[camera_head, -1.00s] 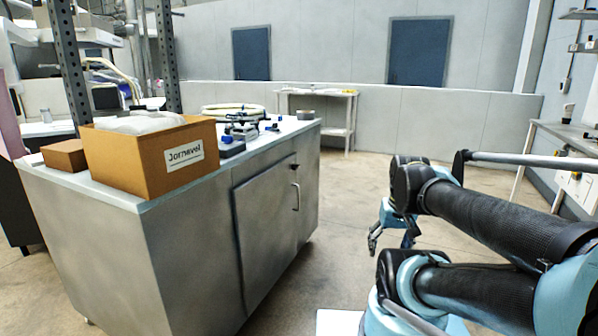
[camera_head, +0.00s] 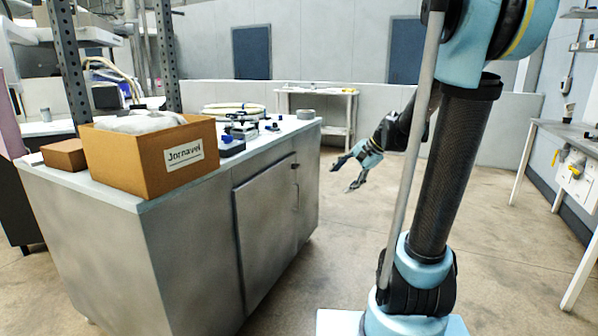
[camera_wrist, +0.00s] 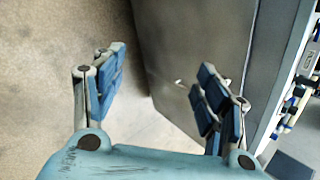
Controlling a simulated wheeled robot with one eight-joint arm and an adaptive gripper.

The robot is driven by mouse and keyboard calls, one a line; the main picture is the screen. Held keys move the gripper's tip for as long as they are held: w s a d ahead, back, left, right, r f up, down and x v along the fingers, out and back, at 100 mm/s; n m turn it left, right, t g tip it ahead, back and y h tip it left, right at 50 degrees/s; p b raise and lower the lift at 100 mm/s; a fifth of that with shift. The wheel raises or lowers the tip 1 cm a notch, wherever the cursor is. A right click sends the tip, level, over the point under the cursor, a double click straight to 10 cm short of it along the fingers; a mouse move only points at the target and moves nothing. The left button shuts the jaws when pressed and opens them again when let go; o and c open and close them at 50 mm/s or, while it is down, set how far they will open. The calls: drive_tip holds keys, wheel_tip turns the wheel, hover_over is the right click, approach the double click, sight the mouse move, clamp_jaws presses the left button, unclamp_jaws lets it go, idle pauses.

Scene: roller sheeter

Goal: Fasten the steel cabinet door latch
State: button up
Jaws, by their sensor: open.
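The steel cabinet (camera_head: 180,245) stands left of my arm, and its door (camera_head: 262,235) looks closed or nearly so. A small dark latch (camera_head: 295,166) sits at the upper right of the door, with a thin handle (camera_head: 297,197) below it. The latch's exact position is too small to tell. My gripper (camera_head: 343,176) is open and empty, apart from the cabinet and to the right of the door. In the wrist view, the open fingers (camera_wrist: 158,78) frame floor and the cabinet side (camera_wrist: 180,45). A small bright fitting (camera_wrist: 179,82) shows between them; I cannot tell which part it is.
On the cabinet top are a cardboard box (camera_head: 150,160), a smaller brown box (camera_head: 64,155), a coiled hose (camera_head: 233,110) and blue-and-black clamps (camera_head: 240,130). A white table (camera_head: 338,97) stands behind. The floor (camera_head: 335,235) between cabinet and arm is clear.

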drive_tip(key=w+a+m+y, duration=0.3)
drive_tip(key=w+m, duration=0.1)
drive_tip(key=w, duration=0.9)
drive_tip(key=m+t+y, duration=0.3)
drive_tip(key=m+y, duration=0.4)
drive_tip(key=m, duration=0.3)
approach(298, 167)
drive_tip(key=x, duration=0.9)
drive_tip(key=shift+w+a+f, duration=0.1)
drive_tip(key=shift+w+a, duration=0.05)
drive_tip(key=shift+a, duration=0.05)
